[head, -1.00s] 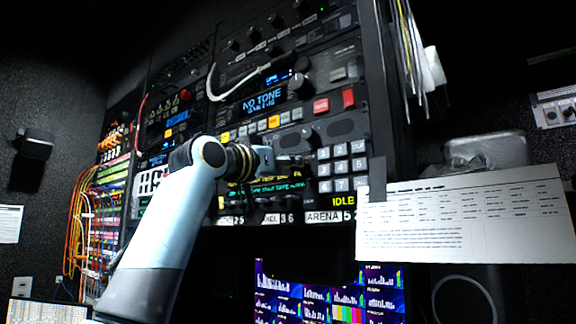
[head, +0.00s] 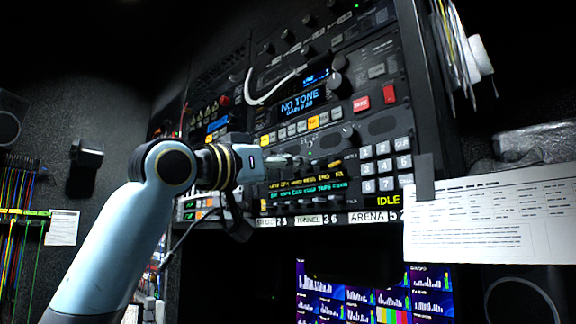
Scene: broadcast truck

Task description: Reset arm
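My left arm rises from the lower left, with its wrist bent to the right. My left gripper (head: 290,165) is in front of the equipment rack (head: 262,70), just left of the numbered keypad (head: 385,165). Its dark fingers blend into the dark panel, so I cannot tell whether they are open or shut, or whether they touch the panel. I see nothing clearly held. My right arm and gripper are out of view.
The rack has a blue "NO TONE" display (head: 300,102), red buttons (head: 361,104) and knobs. A taped paper sheet (head: 490,222) hangs at right. A multi-picture monitor (head: 345,300) is below. Coloured cables (head: 18,200) hang at far left. Dark space lies under the rack.

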